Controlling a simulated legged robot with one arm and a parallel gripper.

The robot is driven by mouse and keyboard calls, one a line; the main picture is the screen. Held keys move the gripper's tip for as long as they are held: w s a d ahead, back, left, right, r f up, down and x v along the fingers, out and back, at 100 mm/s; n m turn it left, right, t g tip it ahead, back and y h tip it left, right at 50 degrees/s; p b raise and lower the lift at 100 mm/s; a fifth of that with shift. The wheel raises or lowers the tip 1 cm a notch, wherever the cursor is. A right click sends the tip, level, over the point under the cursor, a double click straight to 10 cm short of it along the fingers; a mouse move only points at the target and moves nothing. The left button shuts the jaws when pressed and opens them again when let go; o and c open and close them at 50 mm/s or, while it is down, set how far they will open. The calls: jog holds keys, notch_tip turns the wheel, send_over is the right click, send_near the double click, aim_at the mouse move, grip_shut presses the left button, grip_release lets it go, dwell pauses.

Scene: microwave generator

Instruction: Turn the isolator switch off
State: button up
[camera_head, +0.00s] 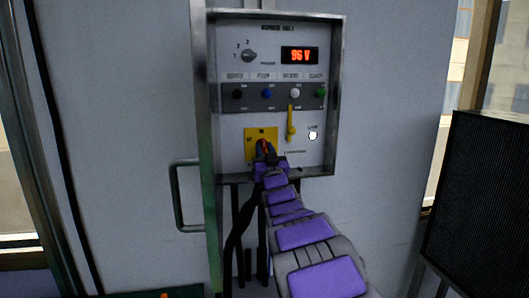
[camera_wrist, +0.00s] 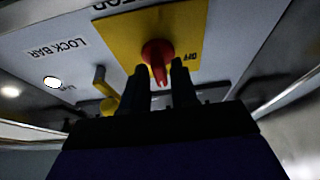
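The isolator switch is a red knob on a yellow square plate (camera_head: 251,133), low on the left of the control panel. In the wrist view the red knob (camera_wrist: 157,50) sits on the yellow plate (camera_wrist: 120,35), and its handle points down the picture. An upside-down "OFF" label shows to its right. My gripper (camera_wrist: 160,76) is open, with one dark finger on each side of the handle's tip. A gap shows between the fingers; contact cannot be told. In the head view my gripper (camera_head: 266,157) covers the lower part of the plate.
A yellow lever (camera_head: 291,122) stands right of the switch, with a white round part (camera_head: 312,135) beside it. A raised metal frame (camera_head: 336,100) borders the panel; a door handle (camera_head: 178,195) is at left.

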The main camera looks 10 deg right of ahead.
grip_shut()
jog(key=shift+n, duration=0.3)
jog(key=n+y+p, duration=0.1)
jog(key=n, duration=0.1)
jog(key=n+y+p, duration=0.1)
jog(key=n, duration=0.1)
jog(key=n+y+p, duration=0.1)
jog(key=n+p, duration=0.1)
jog(key=shift+d+r+g, duration=0.1)
jog(key=shift+d+g, duration=0.15)
jog(key=shift+g, duration=0.05)
jog(key=n+g+y+p, duration=0.1)
jog(key=n, duration=0.2)
jog(key=n+y+p, duration=0.2)
jog(key=n, duration=0.1)
jog(key=shift+r+g, duration=0.1)
jog(key=shift+g, duration=0.3)
jog(key=n+g+p, duration=0.1)
jog(key=n+p, duration=0.1)
jog(key=n, duration=0.2)
jog(key=n+g+y+p, duration=0.1)
jog(key=n, duration=0.3)
jog(key=shift+d+g+p, duration=0.1)
jog(key=shift+g+p, duration=0.2)
jog(key=shift+p, duration=0.05)
jog(key=shift+n+g+p, duration=0.3)
jog(key=shift+n, duration=0.6)
jog(key=shift+f, duration=0.3)
